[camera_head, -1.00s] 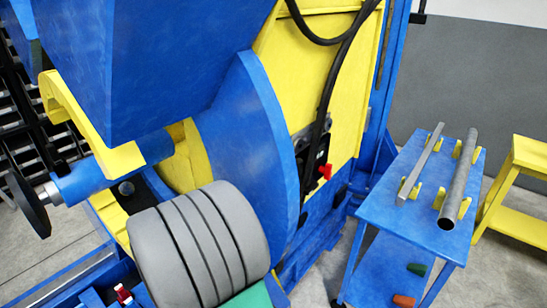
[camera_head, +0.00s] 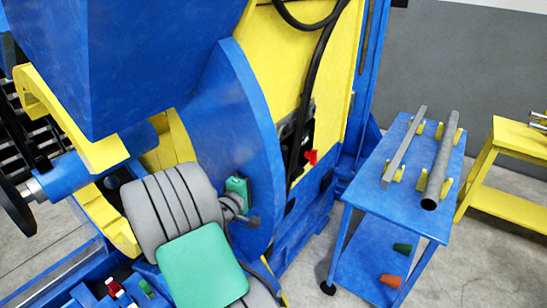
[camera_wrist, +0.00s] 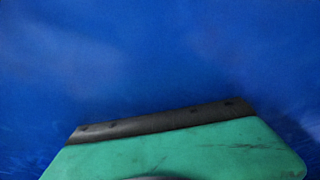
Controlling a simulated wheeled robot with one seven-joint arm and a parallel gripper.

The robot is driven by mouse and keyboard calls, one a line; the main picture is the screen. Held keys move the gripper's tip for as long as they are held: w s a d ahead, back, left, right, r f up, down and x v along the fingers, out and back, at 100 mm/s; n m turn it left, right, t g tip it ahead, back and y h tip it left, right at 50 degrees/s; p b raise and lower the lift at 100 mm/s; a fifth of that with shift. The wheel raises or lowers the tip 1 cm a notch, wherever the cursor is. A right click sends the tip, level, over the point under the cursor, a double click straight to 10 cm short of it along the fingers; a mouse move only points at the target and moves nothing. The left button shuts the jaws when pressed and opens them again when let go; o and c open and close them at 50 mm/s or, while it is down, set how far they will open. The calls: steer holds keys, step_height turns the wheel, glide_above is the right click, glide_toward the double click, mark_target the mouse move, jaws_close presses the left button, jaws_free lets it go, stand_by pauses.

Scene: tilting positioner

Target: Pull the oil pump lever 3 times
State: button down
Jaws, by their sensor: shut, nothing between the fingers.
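My gripper (camera_head: 252,221) is small in the head view, against the blue curved plate (camera_head: 235,110). It is shut and empty, beside a small green housing (camera_head: 237,187). In the wrist view the plate's blue surface fills the background, and a green part with a dark strip (camera_wrist: 165,122) lies along the bottom. A red knob (camera_head: 311,157) sits on a dark fitting at the yellow panel, to the right of and above my gripper. A red-topped part (camera_head: 112,287) and a green-topped one stand at lower left. I cannot tell which part is the oil pump lever.
A blue cart (camera_head: 437,221) at right carries a grey bar and a grey pipe on yellow rests. A yellow stand (camera_head: 486,156) is beyond it. Black hoses hang over the yellow panel (camera_head: 280,60). A large blue body overhangs upper left. Floor shows between plate and cart.

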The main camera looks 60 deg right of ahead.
mark_target(284, 164)
steer(key=d+p, duration=0.3)
steer(key=d, duration=0.6)
steer(key=shift+s+d, duration=0.1)
steer(key=shift+s, duration=0.05)
steer(key=shift+d, duration=0.45)
steer(key=shift+f, duration=0.1)
